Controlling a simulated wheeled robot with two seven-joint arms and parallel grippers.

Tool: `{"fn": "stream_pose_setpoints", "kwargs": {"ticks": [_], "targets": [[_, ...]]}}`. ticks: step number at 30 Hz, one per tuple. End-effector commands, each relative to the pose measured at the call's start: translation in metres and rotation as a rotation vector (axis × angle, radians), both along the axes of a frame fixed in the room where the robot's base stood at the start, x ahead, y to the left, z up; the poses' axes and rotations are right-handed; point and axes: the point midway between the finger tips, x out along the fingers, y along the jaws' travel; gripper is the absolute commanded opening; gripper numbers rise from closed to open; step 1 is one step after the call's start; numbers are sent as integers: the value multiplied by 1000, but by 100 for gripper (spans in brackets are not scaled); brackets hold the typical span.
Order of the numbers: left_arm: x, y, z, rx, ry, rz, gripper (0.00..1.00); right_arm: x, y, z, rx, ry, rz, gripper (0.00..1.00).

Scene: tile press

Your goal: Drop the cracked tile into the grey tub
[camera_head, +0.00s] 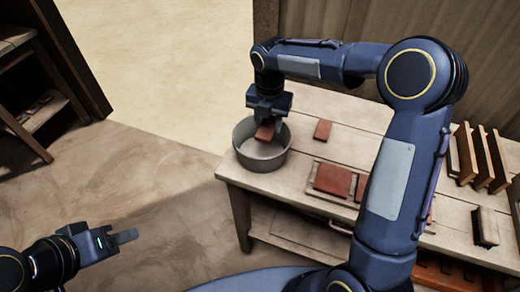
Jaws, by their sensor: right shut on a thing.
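The grey tub (262,164) stands on the left end of the wooden table. My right gripper (266,122) points down above the tub and is shut on a reddish tile (265,133). The tile hangs tilted at the tub's opening, near its far rim; whether it touches the rim I cannot tell. Any crack in it is too small to see. My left gripper (124,237) is at the lower left, away from the table, over the floor; whether its fingers are apart is unclear.
On the table (348,148), a small reddish tile (323,130) lies right of the tub, and a larger tile (333,179) lies nearer. Upright wooden boards (483,157) and a brush (486,226) are at the right. My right arm hides part of the table. A shelf (38,98) stands upper left.

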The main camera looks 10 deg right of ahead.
Motion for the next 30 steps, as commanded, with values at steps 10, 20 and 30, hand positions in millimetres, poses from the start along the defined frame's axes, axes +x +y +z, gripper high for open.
{"fn": "stream_pose_setpoints", "kwargs": {"ticks": [10, 20, 30], "targets": [[0, 0, -18, 0, 0, 0, 36, 0, 0, -20, 0, -1, 1, 16], [0, 0, -17, 0, 0, 0, 36, 0, 0, -19, 1, -1, 1, 67], [0, 0, -18, 0, 0, 0, 36, 0, 0, -14, 1, -2, 1, 67]]}}
